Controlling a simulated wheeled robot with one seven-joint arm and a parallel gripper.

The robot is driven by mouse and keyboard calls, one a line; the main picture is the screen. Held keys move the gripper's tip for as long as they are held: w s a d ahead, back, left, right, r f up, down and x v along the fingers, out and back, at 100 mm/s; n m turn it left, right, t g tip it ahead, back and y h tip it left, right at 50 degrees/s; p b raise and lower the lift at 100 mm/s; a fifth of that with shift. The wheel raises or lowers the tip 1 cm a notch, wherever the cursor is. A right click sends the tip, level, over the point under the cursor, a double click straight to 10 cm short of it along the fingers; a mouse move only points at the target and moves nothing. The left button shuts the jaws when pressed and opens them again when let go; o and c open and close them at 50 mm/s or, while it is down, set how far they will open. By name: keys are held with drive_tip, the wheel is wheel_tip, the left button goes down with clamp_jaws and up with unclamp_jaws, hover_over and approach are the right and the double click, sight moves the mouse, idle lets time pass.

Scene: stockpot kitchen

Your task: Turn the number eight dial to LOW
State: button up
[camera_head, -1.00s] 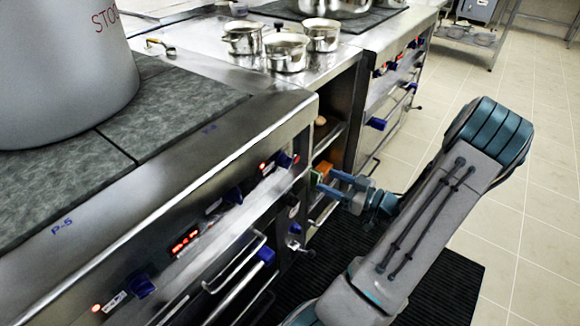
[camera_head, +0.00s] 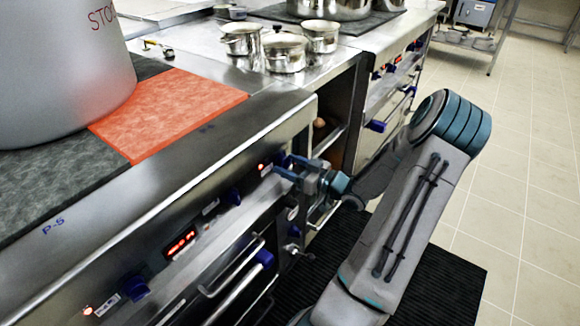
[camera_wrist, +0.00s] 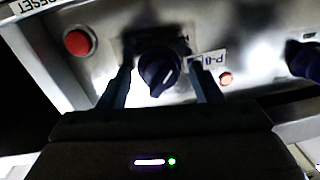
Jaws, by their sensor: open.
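A dark blue dial (camera_wrist: 160,68) with a pale pointer line sits on the steel panel in the wrist view, beside a label reading P-8 (camera_wrist: 207,62). It also shows partly in the head view (camera_head: 281,160), at the right end of the front panel. My gripper (camera_head: 292,168) is at this end of the panel. In the wrist view my gripper (camera_wrist: 163,82) is open, with one finger on each side of the dial; I cannot tell whether they touch it. One hob plate (camera_head: 190,108) glows orange-red beside the stockpot (camera_head: 60,70).
A red button (camera_wrist: 78,42) and a lit red lamp (camera_wrist: 225,78) are near the dial. Another dial (camera_wrist: 303,60) is at the right. Oven handles (camera_head: 235,270) jut out below the panel. Several pots (camera_head: 284,52) stand on the far counter.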

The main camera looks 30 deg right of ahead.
drive_tip(key=c, duration=1)
